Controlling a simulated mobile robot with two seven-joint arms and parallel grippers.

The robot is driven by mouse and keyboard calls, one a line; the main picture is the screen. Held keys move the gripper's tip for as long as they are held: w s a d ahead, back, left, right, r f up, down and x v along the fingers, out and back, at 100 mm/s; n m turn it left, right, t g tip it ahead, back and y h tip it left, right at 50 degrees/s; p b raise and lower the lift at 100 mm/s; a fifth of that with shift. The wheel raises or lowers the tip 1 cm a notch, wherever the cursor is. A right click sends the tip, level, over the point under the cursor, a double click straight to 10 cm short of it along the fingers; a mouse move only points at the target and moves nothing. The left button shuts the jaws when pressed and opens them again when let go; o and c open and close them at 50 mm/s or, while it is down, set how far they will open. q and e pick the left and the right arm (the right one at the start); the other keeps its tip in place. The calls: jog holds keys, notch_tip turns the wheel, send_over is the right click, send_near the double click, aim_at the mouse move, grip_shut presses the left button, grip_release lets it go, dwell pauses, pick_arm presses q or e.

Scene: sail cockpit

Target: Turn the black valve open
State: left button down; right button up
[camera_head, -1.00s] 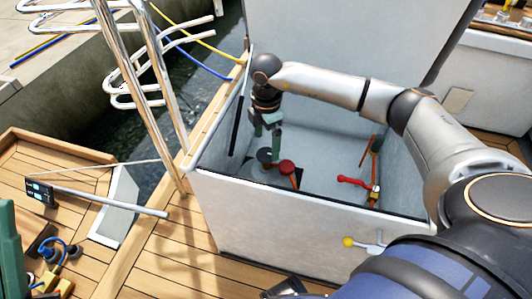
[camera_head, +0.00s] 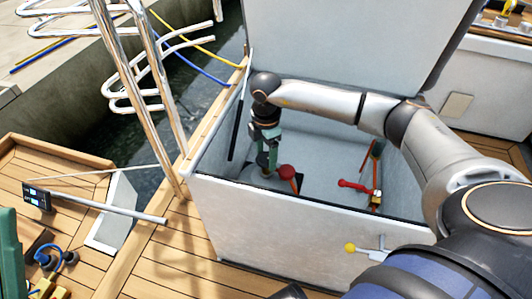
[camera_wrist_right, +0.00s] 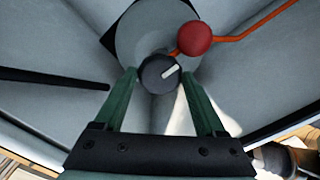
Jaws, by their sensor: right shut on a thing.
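The black valve (camera_wrist_right: 158,74) is a round dark knob with a white mark on top, tilted towards the upper right in the wrist view. It sits on a grey round base inside the open white locker. My right gripper (camera_head: 265,166) reaches down into the locker. Its green fingers (camera_wrist_right: 158,78) are shut on the valve, one on each side. In the head view the gripper largely hides the valve.
A red round knob (camera_wrist_right: 195,38) with an orange line stands close beside the valve. A red-handled valve (camera_head: 356,186) is at the locker's right side. The locker's front wall (camera_head: 290,220) and raised lid (camera_head: 345,40) bound the space. A yellow-tipped lever (camera_head: 351,247) projects from the front.

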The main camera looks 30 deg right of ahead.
jog(key=c, duration=0.6)
